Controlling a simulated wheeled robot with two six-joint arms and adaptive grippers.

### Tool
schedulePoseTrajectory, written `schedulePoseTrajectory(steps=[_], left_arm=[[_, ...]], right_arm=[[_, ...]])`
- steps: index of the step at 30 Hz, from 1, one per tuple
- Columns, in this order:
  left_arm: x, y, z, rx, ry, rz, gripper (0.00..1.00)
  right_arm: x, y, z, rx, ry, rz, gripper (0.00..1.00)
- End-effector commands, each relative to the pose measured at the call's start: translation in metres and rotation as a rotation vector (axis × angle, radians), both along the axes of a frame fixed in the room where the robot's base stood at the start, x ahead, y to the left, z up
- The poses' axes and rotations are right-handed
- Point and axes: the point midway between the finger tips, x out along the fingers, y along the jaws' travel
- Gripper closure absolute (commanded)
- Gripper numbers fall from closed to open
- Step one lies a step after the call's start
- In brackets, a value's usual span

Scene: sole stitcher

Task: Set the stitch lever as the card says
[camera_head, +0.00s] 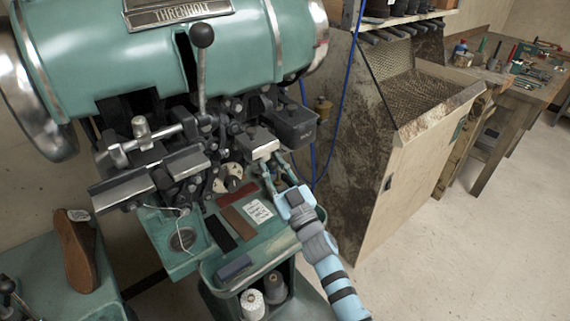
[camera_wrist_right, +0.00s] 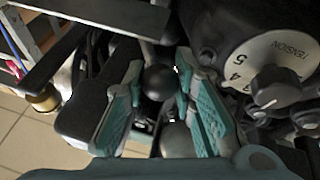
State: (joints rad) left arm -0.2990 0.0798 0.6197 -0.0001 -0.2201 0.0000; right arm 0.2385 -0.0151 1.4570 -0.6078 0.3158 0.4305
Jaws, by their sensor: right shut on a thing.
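The green stitching machine (camera_head: 165,70) fills the left and middle of the head view. My right gripper (camera_head: 274,172) reaches up to its front, right of the tension dial (camera_head: 232,184). In the right wrist view, my right gripper's fingers (camera_wrist_right: 160,95) are shut around the dark ball knob (camera_wrist_right: 158,82) of a lever, which the gripper hides in the head view. The tension dial (camera_wrist_right: 278,82) shows close up there, right of the fingers. A white card (camera_head: 258,212) lies on the machine's green ledge; its writing is too small to read. My left gripper is not in view.
Another ball-topped lever (camera_head: 202,36) stands high on the machine. Coloured strips (camera_head: 237,222) lie beside the card, and thread spools (camera_head: 252,303) stand below. A shoe (camera_head: 75,250) stands at the left. A stained cabinet (camera_head: 400,150) is to the right, with open floor (camera_head: 480,250) beyond.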

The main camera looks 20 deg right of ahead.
Motion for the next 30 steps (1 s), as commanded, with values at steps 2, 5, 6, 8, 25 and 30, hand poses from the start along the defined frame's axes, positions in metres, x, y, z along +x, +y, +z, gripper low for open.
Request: schedulePoseTrajectory(steps=[2, 5, 6, 8, 25, 30], left_arm=[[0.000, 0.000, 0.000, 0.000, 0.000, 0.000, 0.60], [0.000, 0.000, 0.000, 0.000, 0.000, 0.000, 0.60], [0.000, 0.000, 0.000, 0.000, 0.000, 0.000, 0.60], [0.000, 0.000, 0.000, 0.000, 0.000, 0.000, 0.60], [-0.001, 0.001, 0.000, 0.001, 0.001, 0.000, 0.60], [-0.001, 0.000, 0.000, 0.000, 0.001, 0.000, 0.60]], right_arm=[[0.000, 0.001, -0.002, 0.002, 0.004, 0.002, 1.00], [0.000, 0.001, -0.002, 0.003, 0.003, 0.003, 0.71], [0.000, 0.000, -0.001, 0.003, 0.003, 0.003, 0.65], [0.000, 0.000, -0.001, 0.002, 0.002, 0.002, 0.55], [-0.047, -0.010, -0.021, 0.001, 0.005, -0.001, 0.54], [-0.089, -0.017, -0.037, -0.001, 0.003, 0.000, 0.54]])
